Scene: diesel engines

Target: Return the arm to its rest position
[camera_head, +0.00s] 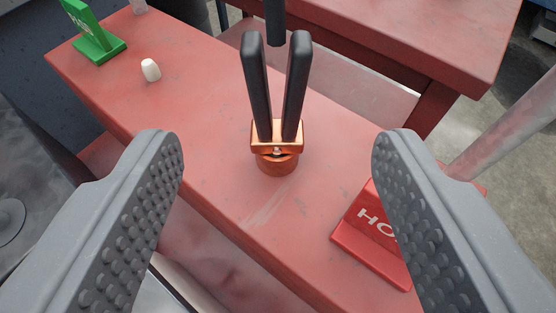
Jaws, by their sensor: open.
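My gripper (277,190) is open, with one studded grey finger at each side of the view and nothing between them that it touches. Beyond the fingertips, an orange metal piece with two upright black handles (275,136) stands on the red table (200,140). My gripper is apart from it and nearer the camera. The rest of my arm is not clearly in view.
A red sign with white letters (372,232) is partly hidden behind the right finger. A green sign (95,38) and a small white cap (151,70) sit at the table's far left. A dark vertical rod (275,20) is behind the handles. Grey floor shows at right.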

